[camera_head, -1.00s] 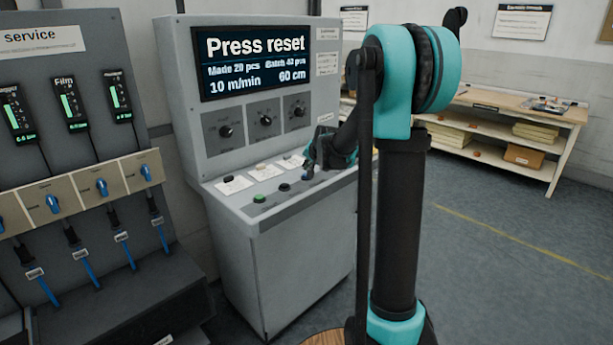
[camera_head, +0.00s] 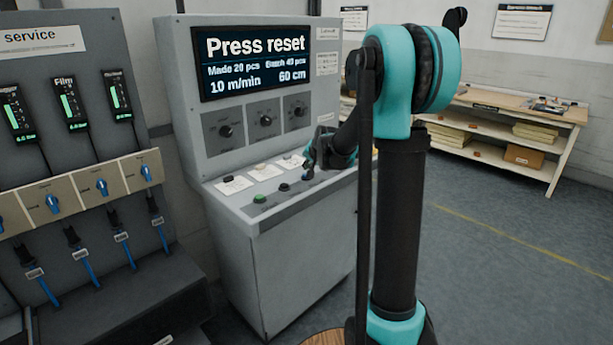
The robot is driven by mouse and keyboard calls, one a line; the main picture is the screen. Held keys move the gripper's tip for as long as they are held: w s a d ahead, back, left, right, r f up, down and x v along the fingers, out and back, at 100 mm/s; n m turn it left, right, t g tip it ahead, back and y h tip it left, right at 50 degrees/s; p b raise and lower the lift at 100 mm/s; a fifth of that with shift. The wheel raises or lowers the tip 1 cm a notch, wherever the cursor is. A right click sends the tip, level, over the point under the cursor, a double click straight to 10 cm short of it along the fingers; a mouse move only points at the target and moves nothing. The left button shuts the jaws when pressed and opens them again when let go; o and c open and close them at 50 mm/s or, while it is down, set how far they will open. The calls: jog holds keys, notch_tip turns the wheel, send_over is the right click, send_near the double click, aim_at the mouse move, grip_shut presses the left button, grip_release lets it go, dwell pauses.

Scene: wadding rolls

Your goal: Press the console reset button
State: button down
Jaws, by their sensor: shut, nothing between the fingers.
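The grey console (camera_head: 290,245) stands in the middle left. Its screen (camera_head: 255,60) reads "Press reset", "Made 20 pcs", "Batch 40 pcs", "10 m/min" and "60 cm". On the console's sloped top are a green button (camera_head: 260,198) and a dark button (camera_head: 284,187), with white labelled cards behind them. My gripper (camera_head: 308,176) is shut and empty, pointing down at the top's right part, just right of the dark button. A small blue spot shows at its tips, possibly a button. The tips hide what lies beneath, and I cannot tell whether they touch it.
Three dark knobs (camera_head: 265,120) sit on the console's upright panel. A grey service panel (camera_head: 80,150) with blue valves and hoses stands at the left. A wooden shelf bench (camera_head: 500,115) stands at the back right. The floor at the right is clear.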

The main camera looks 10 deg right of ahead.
jog(key=shift+f, duration=0.15)
jog(key=shift+f, duration=0.2)
jog(key=shift+f, duration=0.45)
dwell(0.7)
jog(key=shift+r, duration=0.85)
jog(key=shift+r, duration=0.1)
jog(key=shift+r, duration=2.45)
jog(key=s+d+f+n+g, duration=0.1)
jog(key=s+f, duration=0.5)
jog(key=s, duration=0.7)
jog(key=s+d+f+n+g+h, duration=0.1)
jog(key=s+f, duration=0.4)
jog(key=s, duration=0.9)
jog(key=s+d+f+n+g+h, duration=0.1)
jog(key=s+f+n, duration=0.3)
jog(key=s, duration=0.9)
notch_tip(320, 180, down, 3)
jog(key=shift+s+d+r+n+g, duration=0.15)
jog(key=shift+s+d+n+g, duration=0.25)
jog(key=shift+g, duration=0.5)
